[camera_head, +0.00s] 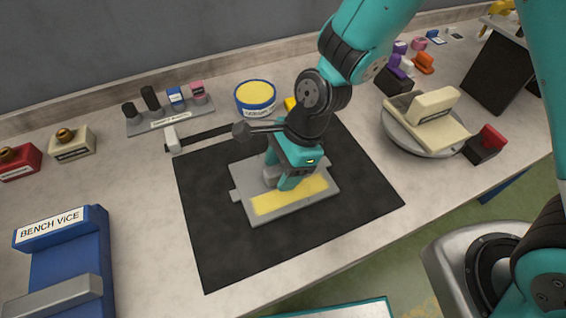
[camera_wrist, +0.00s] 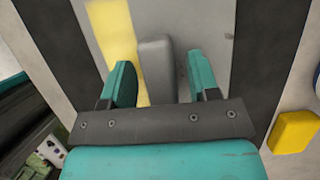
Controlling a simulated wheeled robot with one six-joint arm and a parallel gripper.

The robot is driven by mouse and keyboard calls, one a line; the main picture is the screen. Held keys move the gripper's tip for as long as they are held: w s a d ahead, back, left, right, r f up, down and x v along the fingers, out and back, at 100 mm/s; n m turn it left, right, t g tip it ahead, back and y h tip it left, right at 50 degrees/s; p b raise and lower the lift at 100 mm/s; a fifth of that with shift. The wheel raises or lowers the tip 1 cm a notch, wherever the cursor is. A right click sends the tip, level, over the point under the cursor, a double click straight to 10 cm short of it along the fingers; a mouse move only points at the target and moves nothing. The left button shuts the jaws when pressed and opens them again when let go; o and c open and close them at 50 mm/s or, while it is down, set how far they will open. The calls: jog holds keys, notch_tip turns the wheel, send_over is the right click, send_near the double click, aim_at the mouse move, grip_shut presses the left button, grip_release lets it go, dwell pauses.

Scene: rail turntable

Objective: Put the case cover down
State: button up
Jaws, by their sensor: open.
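The case cover, a flat grey plate (camera_head: 246,181) with a yellow band along its front, lies on the black mat (camera_head: 215,250). A grey block-like handle (camera_wrist: 156,70) stands up from the plate. My gripper (camera_head: 286,180) is over the cover. In the wrist view its teal fingers (camera_wrist: 160,78) are open, one on each side of the handle, with a visible gap on both sides. In the head view the gripper hides part of the handle and plate.
A turntable (camera_head: 398,137) with a cream part stands right of the mat. A tub (camera_head: 256,97) with a yellow top and a tool rack (camera_head: 170,119) stand behind. A blue bench vice (camera_head: 65,260) is at front left. Bare mat surrounds the plate.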

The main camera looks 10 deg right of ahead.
jog(key=v, duration=1.1)
jog(key=s+d+r+n, duration=0.3)
jog(key=s+r+n, duration=0.2)
jog(key=n, duration=0.6)
jog(key=s+d+r+n+t, duration=0.1)
jog(key=s+d+r+n, duration=0.2)
jog(key=s+r+n, duration=0.3)
jog(key=n, duration=0.5)
jog(key=shift+s+d, duration=0.2)
jog(key=shift+d, duration=0.1)
